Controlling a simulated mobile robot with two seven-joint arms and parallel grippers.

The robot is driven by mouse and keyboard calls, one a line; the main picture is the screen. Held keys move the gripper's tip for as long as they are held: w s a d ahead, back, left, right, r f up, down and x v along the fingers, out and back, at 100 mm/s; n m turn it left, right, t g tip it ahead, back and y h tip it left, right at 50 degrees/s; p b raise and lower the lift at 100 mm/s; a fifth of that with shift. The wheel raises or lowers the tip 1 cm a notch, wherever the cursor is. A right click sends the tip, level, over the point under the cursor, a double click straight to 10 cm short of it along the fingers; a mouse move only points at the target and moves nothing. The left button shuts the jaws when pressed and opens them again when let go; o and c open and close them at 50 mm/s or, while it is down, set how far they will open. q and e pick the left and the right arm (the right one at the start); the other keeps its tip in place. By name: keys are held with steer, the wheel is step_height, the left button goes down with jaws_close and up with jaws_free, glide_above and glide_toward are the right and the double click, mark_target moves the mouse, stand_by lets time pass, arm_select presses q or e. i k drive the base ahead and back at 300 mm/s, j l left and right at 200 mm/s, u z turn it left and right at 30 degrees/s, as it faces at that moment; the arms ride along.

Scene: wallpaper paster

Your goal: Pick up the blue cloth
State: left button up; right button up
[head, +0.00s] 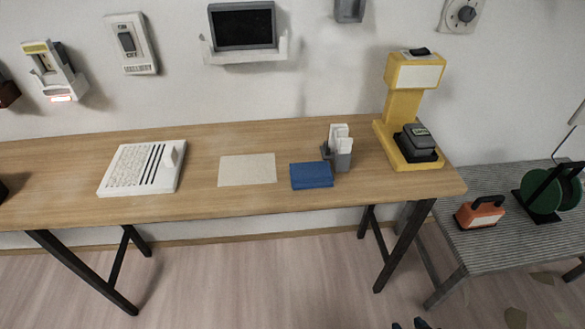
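The blue cloth (311,175) lies folded flat on the wooden table (225,208), near its front edge and right of the middle. Nothing touches it from above. Two small dark tips, probably my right gripper (410,324), just enter at the bottom edge, well below and right of the cloth and apart from it. Too little of them shows to tell whether they are open or shut. My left gripper is not in view.
A beige sheet (247,169) lies left of the cloth. A grey holder with white pieces (338,148) stands close behind its right side. A yellow device (404,110) stands at the table's right end, a white keyboard-like panel (143,168) at left. A grey striped bench (490,245) adjoins at right.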

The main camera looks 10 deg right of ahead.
mark_target(317, 174)
steer(key=i+j, duration=0.15)
steer(key=j, duration=0.15)
steer(key=i+j, duration=0.15)
steer(key=j, duration=0.2)
steer(key=i+j, duration=0.15)
steer(key=j, duration=0.15)
steer(key=i+j+z, duration=0.1)
steer(key=j, duration=0.25)
steer(key=i+j, duration=0.2)
steer(key=k+l+z, duration=0.1)
steer(key=l+z, duration=0.15)
steer(key=z, duration=0.2)
steer(key=l+z, duration=0.3)
steer(key=z, duration=0.15)
steer(key=i+l+u, duration=0.1)
steer(key=l+u, duration=0.2)
steer(key=l, duration=0.3)
steer(key=l+u, duration=0.3)
steer(key=l, duration=0.3)
